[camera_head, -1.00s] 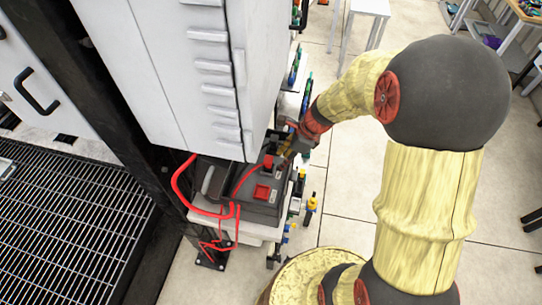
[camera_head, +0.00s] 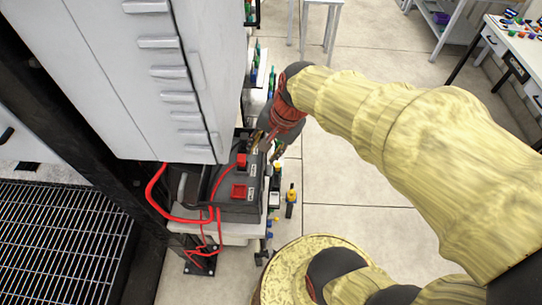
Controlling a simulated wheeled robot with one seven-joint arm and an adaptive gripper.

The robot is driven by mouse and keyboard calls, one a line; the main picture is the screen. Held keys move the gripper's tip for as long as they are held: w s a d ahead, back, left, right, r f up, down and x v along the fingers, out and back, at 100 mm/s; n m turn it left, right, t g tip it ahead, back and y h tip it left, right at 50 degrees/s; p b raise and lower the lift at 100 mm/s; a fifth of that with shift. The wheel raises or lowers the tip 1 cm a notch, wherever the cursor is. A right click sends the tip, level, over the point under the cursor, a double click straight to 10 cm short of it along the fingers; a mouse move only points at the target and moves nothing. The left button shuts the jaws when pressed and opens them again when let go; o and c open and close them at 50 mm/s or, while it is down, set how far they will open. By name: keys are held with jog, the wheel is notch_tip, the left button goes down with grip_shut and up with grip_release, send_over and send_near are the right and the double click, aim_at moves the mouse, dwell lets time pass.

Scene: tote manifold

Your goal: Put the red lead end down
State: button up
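The red lead (camera_head: 153,189) loops out at the left of a dark box and runs across its top. Its red end (camera_head: 241,160) appears to sit on the far part of the box top, upright as far as I can tell. My gripper (camera_head: 266,146) is just right of and beyond the red end, at the box's right edge. Its two brownish fingers look spread, with nothing visible between them. A gap shows between the fingers and the red end. The fingertips are small.
Small coloured items (camera_head: 290,200) hang or stand along the right side. Open floor (camera_head: 350,170) lies to the right.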

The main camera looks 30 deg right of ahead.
jog(key=s+a+r+n+t+h, duration=0.1)
jog(key=s+a+r+n+t, duration=0.1)
jog(key=s+r+n, duration=0.6)
jog(key=a+n, duration=0.1)
jog(key=n, duration=0.2)
jog(key=shift+s+r+h, duration=0.2)
jog(key=shift+r+h, duration=0.05)
jog(key=shift+h, duration=0.15)
